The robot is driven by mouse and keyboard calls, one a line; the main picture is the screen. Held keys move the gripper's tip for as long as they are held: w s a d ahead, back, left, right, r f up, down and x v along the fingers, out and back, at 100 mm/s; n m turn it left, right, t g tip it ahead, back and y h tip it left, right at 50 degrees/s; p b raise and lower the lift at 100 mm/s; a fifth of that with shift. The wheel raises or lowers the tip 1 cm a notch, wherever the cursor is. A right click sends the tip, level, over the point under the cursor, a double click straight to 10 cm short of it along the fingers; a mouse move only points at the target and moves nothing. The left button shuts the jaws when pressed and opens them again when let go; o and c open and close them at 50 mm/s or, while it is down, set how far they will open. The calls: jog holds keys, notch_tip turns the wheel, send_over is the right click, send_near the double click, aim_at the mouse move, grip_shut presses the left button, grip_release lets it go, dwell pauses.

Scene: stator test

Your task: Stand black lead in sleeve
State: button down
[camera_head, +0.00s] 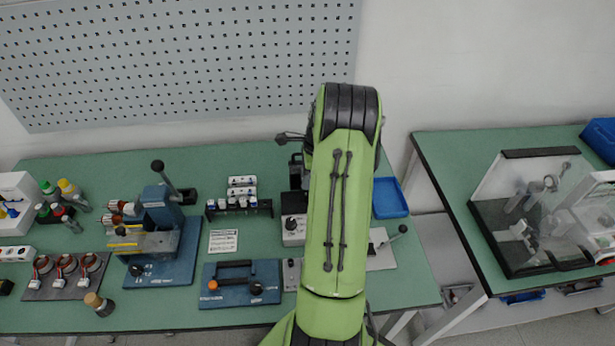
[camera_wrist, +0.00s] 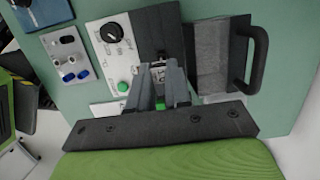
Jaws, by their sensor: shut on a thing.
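My gripper (camera_wrist: 160,72) shows in the wrist view, its two grey fingers close together over a tester (camera_wrist: 125,50) with a dark knob and a green button. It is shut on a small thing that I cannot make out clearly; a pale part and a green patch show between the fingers. In the head view my green arm hides the gripper. I cannot pick out the black lead for certain. A small grey panel (camera_wrist: 65,50) with a dark and a blue fitting lies left of the tester in the wrist view; I cannot tell whether it has the sleeve.
A grey cover with a black handle (camera_wrist: 259,45) stands right of the fingers in the wrist view. In the head view, a blue press (camera_head: 160,240), a blue plate with a handle (camera_head: 240,292) and a blue tray (camera_head: 388,196) are on the green bench.

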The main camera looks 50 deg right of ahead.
jog(key=shift+f, duration=0.8)
dwell(0.9)
jog(key=shift+f+b, duration=0.3)
jog(key=shift+f, duration=0.25)
jog(key=shift+f+b, duration=0.35)
jog(key=shift+f, duration=0.25)
jog(key=c, duration=1)
grip_release()
notch_tip(320, 180, up, 16)
jog(key=s+d+p, duration=0.2)
jog(key=shift+s+f+p, duration=0.25)
jog(key=shift+p, duration=0.1)
